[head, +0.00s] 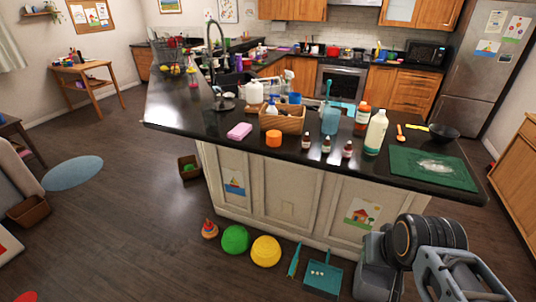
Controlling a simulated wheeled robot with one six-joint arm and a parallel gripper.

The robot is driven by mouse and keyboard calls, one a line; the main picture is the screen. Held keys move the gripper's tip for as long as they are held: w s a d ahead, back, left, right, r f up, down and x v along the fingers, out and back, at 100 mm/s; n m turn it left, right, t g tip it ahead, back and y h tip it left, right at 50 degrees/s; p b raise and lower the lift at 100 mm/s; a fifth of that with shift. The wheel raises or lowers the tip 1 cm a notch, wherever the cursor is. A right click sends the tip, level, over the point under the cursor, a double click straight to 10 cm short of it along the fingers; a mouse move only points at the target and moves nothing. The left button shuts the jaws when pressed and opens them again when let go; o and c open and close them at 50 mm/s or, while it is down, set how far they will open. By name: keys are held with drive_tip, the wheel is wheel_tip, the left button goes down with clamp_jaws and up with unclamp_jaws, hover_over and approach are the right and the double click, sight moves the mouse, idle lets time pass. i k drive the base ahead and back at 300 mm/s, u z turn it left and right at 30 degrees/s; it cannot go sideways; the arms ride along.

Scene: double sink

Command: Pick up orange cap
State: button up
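The orange cap (273,139), a short round orange piece, stands on the black island counter (215,128) near its front edge. It is just in front of a wicker basket (283,124) and right of a pink block (239,131). My gripper (465,282) shows only partly at the lower right corner, as grey metal parts beside a black ribbed section. It is well to the right of the cap and apart from it. Its fingertips are not clear, so I cannot tell whether it is open or shut.
Small brown bottles (326,144) stand right of the cap. A tall white bottle (376,132) and a green board (433,168) are farther right. A green ball (236,240), a yellow ball (266,251) and a teal dustpan (321,275) lie on the floor before the island.

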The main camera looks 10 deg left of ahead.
sight(274, 137)
drive_tip(key=u, duration=1.55)
drive_tip(key=i, duration=1.6)
drive_tip(key=z, duration=0.75)
drive_tip(key=i, duration=0.4)
drive_tip(key=z, duration=0.3)
